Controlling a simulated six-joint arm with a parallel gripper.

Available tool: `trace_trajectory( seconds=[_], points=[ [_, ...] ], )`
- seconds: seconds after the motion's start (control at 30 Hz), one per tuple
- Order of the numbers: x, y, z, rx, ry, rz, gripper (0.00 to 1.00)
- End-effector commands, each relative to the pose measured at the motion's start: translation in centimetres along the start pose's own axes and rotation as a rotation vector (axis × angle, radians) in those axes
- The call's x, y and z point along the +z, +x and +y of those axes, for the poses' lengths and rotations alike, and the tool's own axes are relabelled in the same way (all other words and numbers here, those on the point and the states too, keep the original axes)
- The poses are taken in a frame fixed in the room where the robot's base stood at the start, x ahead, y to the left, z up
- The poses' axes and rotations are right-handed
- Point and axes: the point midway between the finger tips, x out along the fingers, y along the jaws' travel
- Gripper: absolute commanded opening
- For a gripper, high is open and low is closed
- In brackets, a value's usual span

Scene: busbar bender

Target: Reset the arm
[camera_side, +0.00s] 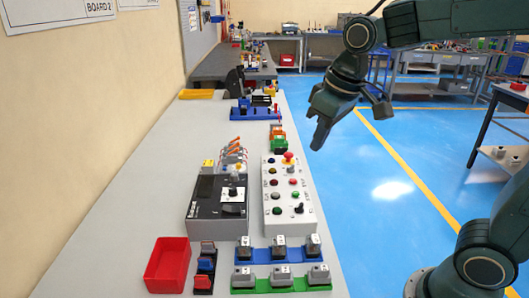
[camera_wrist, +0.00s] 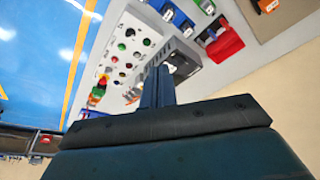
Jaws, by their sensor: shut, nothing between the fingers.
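My gripper (camera_side: 318,143) is dark green and hangs in the air to the right of the bench edge in the side view, over the blue floor. Its fingers point down and are closed together with nothing between them. In the wrist view the closed fingers (camera_wrist: 158,88) stand up in the middle of the picture. The arm is raised well above the bench and touches nothing there.
A white button box (camera_side: 286,190) and a black-topped device (camera_side: 219,204) stand on the grey bench (camera_side: 150,180). A red bin (camera_side: 168,266) and blue (camera_side: 277,252) and green racks (camera_side: 280,282) are in front. A wall is at left; open floor lies right.

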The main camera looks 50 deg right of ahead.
Motion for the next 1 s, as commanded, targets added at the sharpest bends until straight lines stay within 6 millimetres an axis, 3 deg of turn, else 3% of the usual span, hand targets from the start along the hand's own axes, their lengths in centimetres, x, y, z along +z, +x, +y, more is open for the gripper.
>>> trace_trajectory(
  seconds=[0.3,0.6,0.8,1.0],
  points=[
    [6.4,-2.4,0.3,0.012,0.045,0.089,0.0],
    [11.9,-2.8,0.3,0.021,0.082,0.163,0.0],
    [13.9,-2.5,0.2,0.025,0.097,0.19,0.0],
    [14.4,-2.4,0.2,0.026,0.101,0.195,0.0]
  ],
)
